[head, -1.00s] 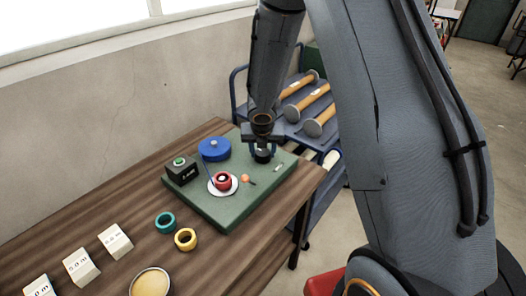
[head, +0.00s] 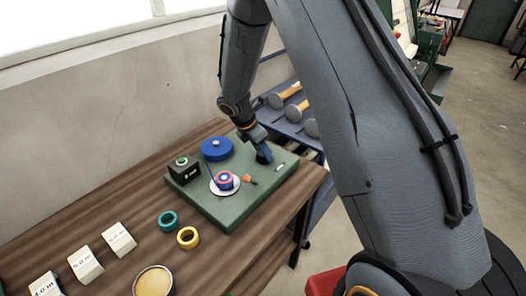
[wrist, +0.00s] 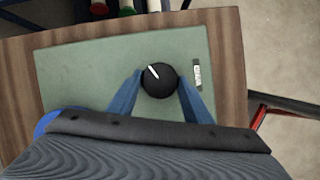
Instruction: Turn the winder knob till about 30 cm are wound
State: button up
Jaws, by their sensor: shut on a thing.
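The black winder knob (wrist: 159,80) stands on the green board (wrist: 85,70) and carries a white pointer line, which points up and slightly left in the wrist view. My gripper (wrist: 158,92) is shut on the knob, with one blue finger on each side of it. In the head view my gripper (head: 263,153) reaches down to the knob at the board's right part and hides most of it. A small spool (head: 225,181) with red and blue on it sits on a white disc. A blue supply reel (head: 216,148) lies behind it, and a blue strand runs between them.
A black box with a green top (head: 184,169) stands at the board's left. Teal (head: 168,222) and yellow (head: 188,238) rings, white labelled blocks (head: 119,239) and a round tan dish (head: 153,281) are on the wooden table. Hammers (head: 284,96) lie on a blue cart behind.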

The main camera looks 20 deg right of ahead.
jog(key=m+g, duration=0.1)
jog(key=m, duration=0.1)
jog(key=m+b, duration=0.1)
jog(key=m, duration=0.1)
jog(key=shift+w+f+m+g+b, duration=0.1)
jog(key=shift+w+m+g+b, duration=0.1)
jog(key=shift+m+g+b, duration=0.15)
jog(key=m+g+b, duration=0.2)
jog(key=m, duration=0.2)
jog(key=shift+w+m, duration=0.15)
jog(key=shift+m, duration=0.1)
jog(key=m+g+y+b, duration=0.1)
jog(key=m, duration=0.3)
jog(key=shift+w+d+b, duration=0.1)
jog(key=shift+d+b, duration=0.05)
jog(key=shift+b, duration=0.2)
jog(key=shift+m+g+y+b, duration=0.55)
jog(key=shift+m+y, duration=0.15)
jog(key=shift+m, duration=1.4)
jog(key=shift+d, duration=0.1)
jog(key=o, duration=1.1)
jog(key=shift+c, duration=0.2)
